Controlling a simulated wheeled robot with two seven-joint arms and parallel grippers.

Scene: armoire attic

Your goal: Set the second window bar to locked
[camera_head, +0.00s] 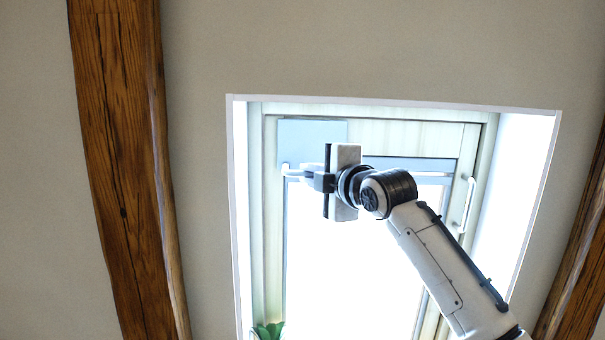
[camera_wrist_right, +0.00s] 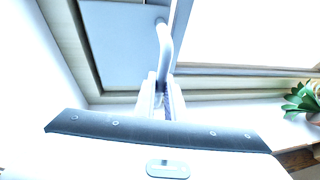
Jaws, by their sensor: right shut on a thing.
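A white window bar (camera_head: 291,171) sits at the upper left of the window frame in the head view, below a pale blue-grey panel (camera_head: 310,130). My right gripper (camera_head: 309,175) reaches it from the right and is shut on it. In the right wrist view the curved bar (camera_wrist_right: 164,45) runs down between the fingers of my right gripper (camera_wrist_right: 161,98). Another white bar (camera_head: 467,205) stands on the right side of the frame, apart from my gripper. Part of the gripped bar is hidden by the fingers. My left gripper is not in view.
The window recess has a white edge (camera_head: 394,102) around it. Wooden beams stand at the left (camera_head: 118,150) and right (camera_head: 582,245). A green plant (camera_head: 268,330) sits at the window's lower left and shows in the wrist view (camera_wrist_right: 302,98). The glass is very bright.

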